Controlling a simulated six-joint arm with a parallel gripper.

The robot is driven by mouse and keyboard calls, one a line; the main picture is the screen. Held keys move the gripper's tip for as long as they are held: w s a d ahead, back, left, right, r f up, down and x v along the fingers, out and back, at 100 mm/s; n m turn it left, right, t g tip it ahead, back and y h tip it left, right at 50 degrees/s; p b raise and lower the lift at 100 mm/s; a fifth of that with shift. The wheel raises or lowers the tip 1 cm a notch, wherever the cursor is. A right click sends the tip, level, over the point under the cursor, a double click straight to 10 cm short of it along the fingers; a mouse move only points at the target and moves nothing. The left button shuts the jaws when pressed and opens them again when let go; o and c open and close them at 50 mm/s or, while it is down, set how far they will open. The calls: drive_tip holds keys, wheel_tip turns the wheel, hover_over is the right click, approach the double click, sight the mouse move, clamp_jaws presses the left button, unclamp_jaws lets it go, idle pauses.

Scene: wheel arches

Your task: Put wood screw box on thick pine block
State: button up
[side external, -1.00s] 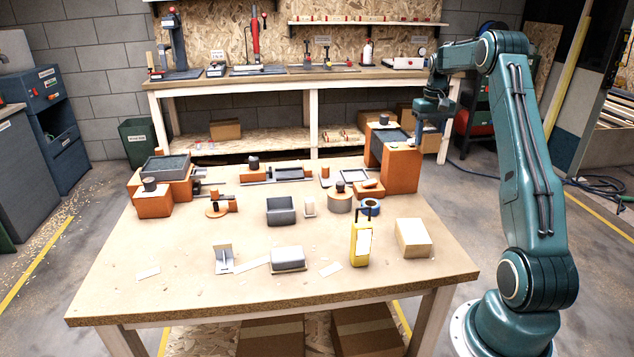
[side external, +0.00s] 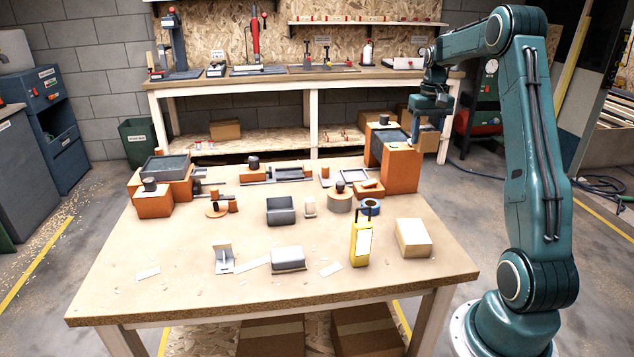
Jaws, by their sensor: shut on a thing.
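My gripper (side external: 427,132) is at the back right, beside the tall orange block and above the table. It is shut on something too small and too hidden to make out. The thick pine block (side external: 413,238) lies as a pale wooden block on the right of the table, well in front of and below my gripper. I cannot make out for certain which thing is the wood screw box. A small whitish upright piece (side external: 310,206) stands mid-table.
The tall orange block (side external: 401,171) with a grey top is close to my gripper. A yellow upright device (side external: 360,242) with dark prongs stands left of the pine block. A blue ring (side external: 370,207) lies behind it.

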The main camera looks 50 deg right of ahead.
drive_tip(key=s+a+r, duration=0.1)
drive_tip(key=s+a, duration=0.1)
drive_tip(key=a, duration=0.5)
drive_tip(key=s+a+r, duration=0.2)
drive_tip(key=s+a, duration=0.1)
drive_tip(key=a, duration=0.3)
hover_over(414, 230)
wheel_tip(414, 230, down, 16)
drive_tip(key=shift+f, duration=0.1)
drive_tip(key=shift+f, duration=2.1)
drive_tip(key=shift+f, duration=0.15)
drive_tip(key=o, duration=1.1)
drive_tip(key=shift+a, duration=0.1)
